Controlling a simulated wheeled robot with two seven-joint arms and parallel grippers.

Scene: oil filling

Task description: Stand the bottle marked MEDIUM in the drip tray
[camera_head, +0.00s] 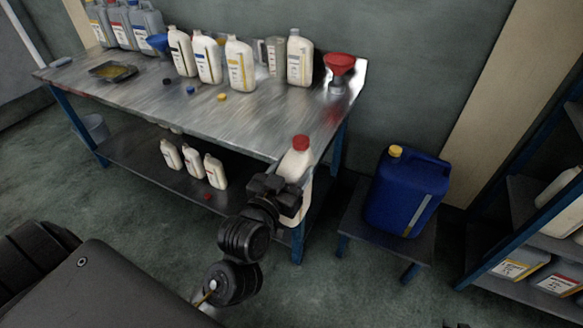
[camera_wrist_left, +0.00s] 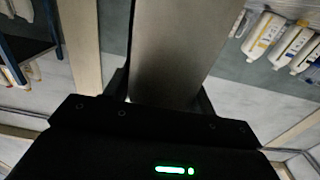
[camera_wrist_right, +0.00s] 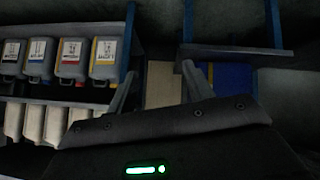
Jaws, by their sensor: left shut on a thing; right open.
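My left gripper (camera_head: 284,188) is shut on a white bottle with a red cap (camera_head: 295,162), upright in front of the workbench's right front corner. In the left wrist view its grey side (camera_wrist_left: 180,50) fills the space between the fingers; its label is hidden. A shallow tray (camera_head: 113,71) with yellowish liquid lies at the bench's left end; it looks like the drip tray. White bottles (camera_head: 240,66) stand along the back of the bench. I cannot read which bottle is marked MEDIUM. My right gripper (camera_wrist_right: 158,88) is open and empty in the right wrist view.
A blue funnel (camera_head: 158,43), grey canisters (camera_head: 146,22), loose caps (camera_head: 222,97) and a red funnel (camera_head: 340,64) stand on the bench (camera_head: 260,122). Its front middle is clear. A blue jerrycan (camera_head: 405,195) stands on a stool at right, beside a shelf (camera_head: 545,230).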

